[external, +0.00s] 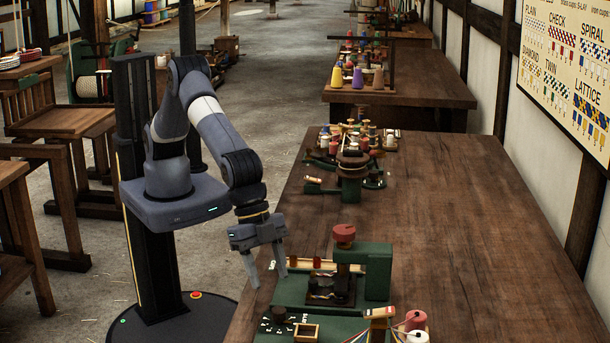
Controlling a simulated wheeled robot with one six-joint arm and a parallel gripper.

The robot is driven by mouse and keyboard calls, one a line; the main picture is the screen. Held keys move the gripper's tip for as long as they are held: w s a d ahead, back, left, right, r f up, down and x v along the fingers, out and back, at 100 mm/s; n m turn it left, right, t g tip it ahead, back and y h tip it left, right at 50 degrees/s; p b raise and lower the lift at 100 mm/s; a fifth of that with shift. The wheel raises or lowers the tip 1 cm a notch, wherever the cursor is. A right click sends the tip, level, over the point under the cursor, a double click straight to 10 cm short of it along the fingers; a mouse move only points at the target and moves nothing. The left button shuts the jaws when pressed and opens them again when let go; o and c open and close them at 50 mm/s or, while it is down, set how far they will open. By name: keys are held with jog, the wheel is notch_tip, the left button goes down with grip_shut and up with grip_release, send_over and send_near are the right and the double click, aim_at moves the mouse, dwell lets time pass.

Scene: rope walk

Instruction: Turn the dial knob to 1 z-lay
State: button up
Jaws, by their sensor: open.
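A green machine (376,273) stands at the near end of the wooden bench, with a red-topped post (345,236) on it. At its front left corner a small dark dial knob (279,314) sits among white marks on a green panel. The marks are too small to read, so I cannot tell which setting the knob points to. My gripper (269,281) is open and empty. It points down at the bench's left edge, above and a little left of the knob in the picture, apart from it. Nothing hides the knob.
A small open wooden box (306,332) lies right of the knob. Thread spools (415,321) and a wooden block stand at the near right. A round spool stand (352,170) is farther along the bench (470,230). The bench's right side is clear.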

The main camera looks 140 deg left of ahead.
aim_at(279, 310)
jog(key=p+x, duration=0.1)
jog(key=x, duration=0.6)
jog(key=shift+w+f, duration=0.15)
jog(key=shift+c, duration=0.3)
jog(key=c, duration=0.9)
